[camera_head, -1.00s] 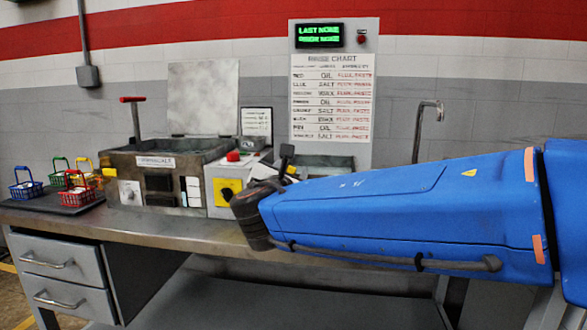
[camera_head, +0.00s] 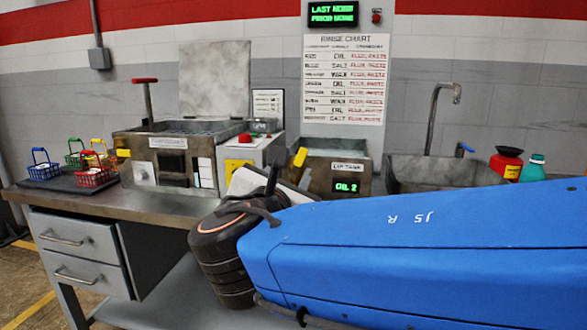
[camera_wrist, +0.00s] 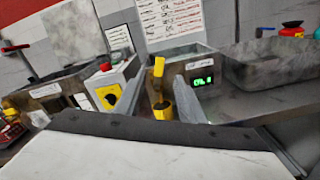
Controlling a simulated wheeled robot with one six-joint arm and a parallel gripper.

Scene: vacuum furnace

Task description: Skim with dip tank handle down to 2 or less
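The dip tank (camera_head: 325,170) is a worn metal box on the bench, with a green display (camera_head: 347,186) reading "OIL 2" in the head view. Its yellow handle (camera_head: 299,157) stands at the tank's left side. In the wrist view the handle (camera_wrist: 158,67) rises ahead of my gripper (camera_wrist: 159,90), whose two grey fingers stand apart. A second yellow piece (camera_wrist: 162,111) shows lower, between the fingers. I cannot tell whether either finger touches it. The display (camera_wrist: 201,81) is too blurred to read surely in the wrist view. My arm hides part of the tank front in the head view.
Left of the tank are a box with a red button (camera_head: 245,138) and a larger tank (camera_head: 165,158) with a red-topped lever. Several baskets (camera_head: 92,178) sit farther left.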

